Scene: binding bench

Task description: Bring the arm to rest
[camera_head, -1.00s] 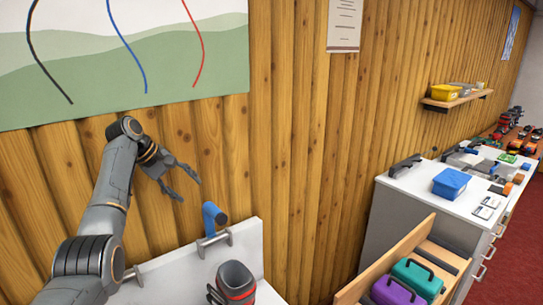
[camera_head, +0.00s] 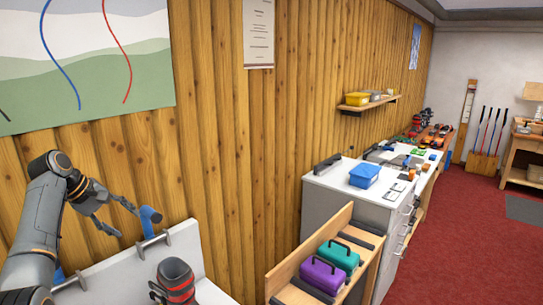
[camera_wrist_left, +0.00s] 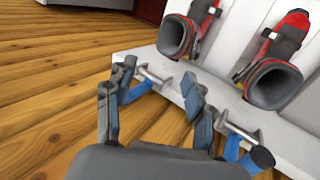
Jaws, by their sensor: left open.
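My left arm comes in from the left in the head view. Its dark grey gripper (camera_head: 125,219) is open and empty, in front of the plank wall and just left of a blue handle (camera_head: 151,215) on the white bench (camera_head: 190,240). Whether it touches the handle cannot be told. In the left wrist view the open fingers (camera_wrist_left: 160,75) have blue pads, with nothing between them; the bench edge and a metal bracket lie beyond. My right gripper is not in view.
A grey and red boot (camera_head: 177,281) stands on the bench; two boots (camera_wrist_left: 275,83) show in the left wrist view. A wooden rack (camera_head: 284,274) holds teal (camera_head: 338,256) and purple (camera_head: 322,275) cases. A grey cabinet (camera_head: 345,215) carries a blue box (camera_head: 364,175). Red floor (camera_head: 470,240) is clear at right.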

